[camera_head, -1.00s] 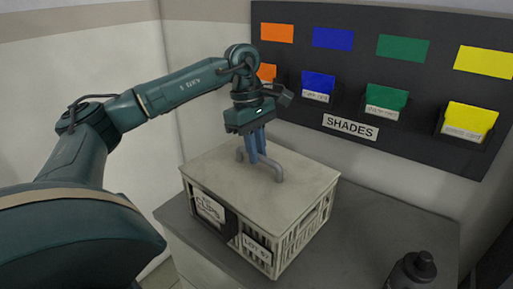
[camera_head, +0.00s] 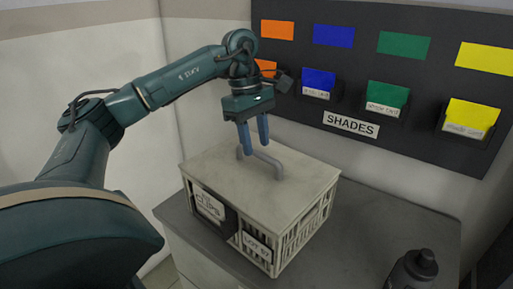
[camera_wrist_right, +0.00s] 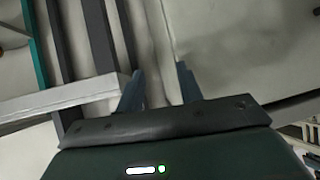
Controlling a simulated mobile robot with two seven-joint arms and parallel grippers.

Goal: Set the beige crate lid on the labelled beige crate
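The beige crate lid (camera_head: 222,164) lies flat on top of the labelled beige crate (camera_head: 290,245), which stands on a grey cabinet top. The crate has a label reading "CLIPS" and a lot label on its near sides. A grey bar handle (camera_head: 268,161) rises from the lid. My left gripper (camera_head: 256,150) is open just above the handle, blue fingers pointing down and apart, holding nothing. My right gripper (camera_wrist_right: 160,88) shows only in the right wrist view, with its fingers apart and nothing between them.
A dark board (camera_head: 390,80) on the wall behind carries coloured cards, pockets and a "SHADES" sign. A dark bottle-like object (camera_head: 412,270) stands at the front right of the grey cabinet top (camera_head: 390,215). The top is clear between it and the crate.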

